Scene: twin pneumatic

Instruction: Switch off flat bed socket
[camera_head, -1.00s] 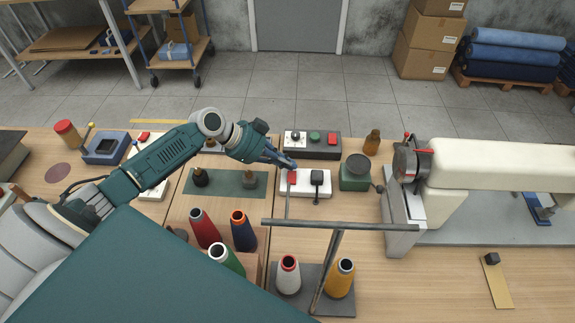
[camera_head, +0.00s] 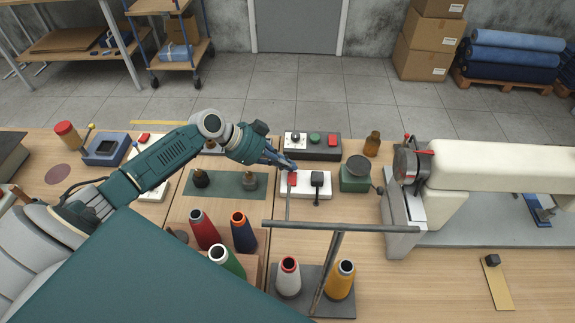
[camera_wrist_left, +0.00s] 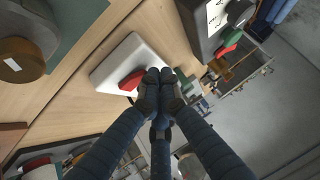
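A white socket block (camera_head: 306,192) lies on the wooden bench near the middle, with a red rocker switch (camera_head: 292,179) on its left part and a black plug with a cord on its right part. My left gripper (camera_head: 289,165) is just behind the red switch, its fingers closed together with nothing between them. In the left wrist view the fingertips (camera_wrist_left: 160,76) are beside the red switch (camera_wrist_left: 130,81) on the white block (camera_wrist_left: 128,52); I cannot tell whether they touch it. My right gripper is not in view.
Behind the block is a dark control box (camera_head: 325,153) with a dial and green and red buttons. A green scale-like device (camera_head: 352,184) stands to the right. A metal stand (camera_head: 340,227) with thread cones is in front, and a cream sewing machine (camera_head: 490,165) is at right.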

